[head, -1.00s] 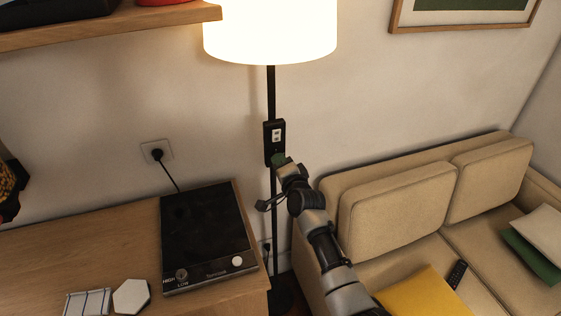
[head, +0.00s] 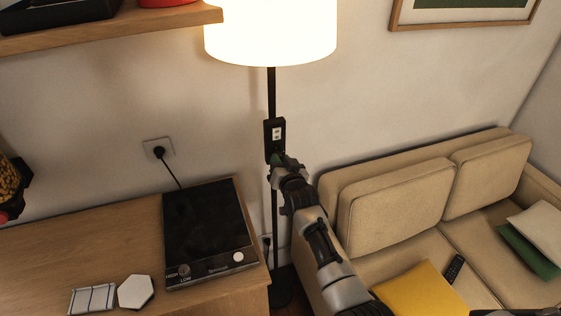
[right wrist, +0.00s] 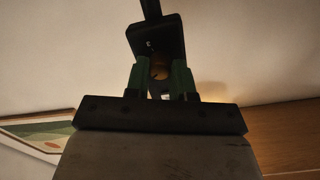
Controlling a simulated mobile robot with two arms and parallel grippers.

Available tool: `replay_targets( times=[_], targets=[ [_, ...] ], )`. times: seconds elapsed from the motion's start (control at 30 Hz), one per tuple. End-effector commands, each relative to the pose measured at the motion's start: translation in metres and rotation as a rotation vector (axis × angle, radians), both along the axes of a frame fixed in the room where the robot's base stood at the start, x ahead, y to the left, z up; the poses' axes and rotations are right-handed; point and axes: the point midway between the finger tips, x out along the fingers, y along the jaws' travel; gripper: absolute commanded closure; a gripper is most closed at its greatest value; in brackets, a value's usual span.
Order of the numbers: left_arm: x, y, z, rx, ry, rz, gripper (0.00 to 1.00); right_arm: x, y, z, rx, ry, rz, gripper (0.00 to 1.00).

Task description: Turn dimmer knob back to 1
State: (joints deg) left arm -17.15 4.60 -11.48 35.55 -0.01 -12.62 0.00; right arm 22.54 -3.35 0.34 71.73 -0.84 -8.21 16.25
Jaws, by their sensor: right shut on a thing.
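A lit floor lamp with a white shade (head: 270,30) stands by the wall. Its black pole carries a black dimmer box (head: 275,136) with small white markings, unreadable here. My right gripper (head: 279,161) is at the lower end of this box. In the right wrist view, the dimmer box (right wrist: 155,36) is ahead, and a round brass-coloured knob (right wrist: 160,68) sits between the green fingers of the right gripper (right wrist: 160,76). The fingers are shut on the knob from both sides. The knob's setting cannot be read. My left gripper is not in view.
A black hob (head: 208,230) lies on the wooden counter (head: 110,250) left of the lamp. A beige sofa (head: 395,205) is to the right. A wooden shelf (head: 110,30) is at upper left. A dark and yellow patterned thing is cut off at the left edge.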

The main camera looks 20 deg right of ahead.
Motion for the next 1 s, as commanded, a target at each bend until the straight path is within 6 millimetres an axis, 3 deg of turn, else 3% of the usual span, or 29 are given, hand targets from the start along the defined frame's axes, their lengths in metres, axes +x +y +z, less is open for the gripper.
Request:
replay_targets(
  times=[0.7, 1.0],
  targets=[
    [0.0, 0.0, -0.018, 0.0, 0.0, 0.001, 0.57, 0.0, 0.0, -0.002, -0.671, -0.023, -0.001, 1.0],
    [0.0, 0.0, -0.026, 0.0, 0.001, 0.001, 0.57, 0.0, 0.0, -0.002, -0.883, -0.031, 0.0, 1.0]
  ],
)
